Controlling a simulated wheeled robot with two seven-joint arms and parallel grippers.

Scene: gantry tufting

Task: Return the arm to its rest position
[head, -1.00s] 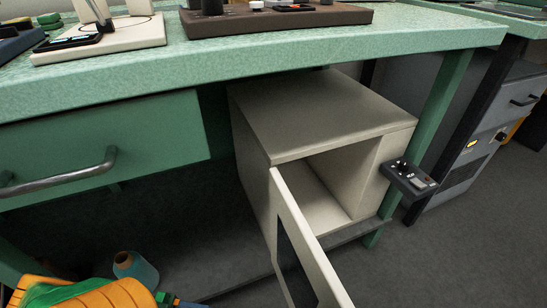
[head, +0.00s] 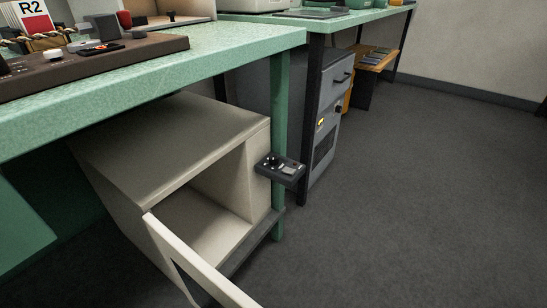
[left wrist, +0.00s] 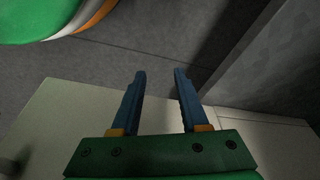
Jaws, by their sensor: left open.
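My left gripper (left wrist: 159,73) shows in the left wrist view. Its two blue fingers are apart, with nothing between them. Beyond the fingertips is grey floor, and a pale flat surface lies below and around the fingers; I cannot tell which part of the furniture it is. No gripper or arm shows in the head view, and my right gripper is in neither view.
A beige cabinet (head: 190,135) stands under the green workbench (head: 215,48), its door (head: 190,258) swung open toward me. A small dark control box (head: 281,168) juts out beside it. A grey drawer unit (head: 325,120) stands behind. Floor (head: 420,190) at right is clear.

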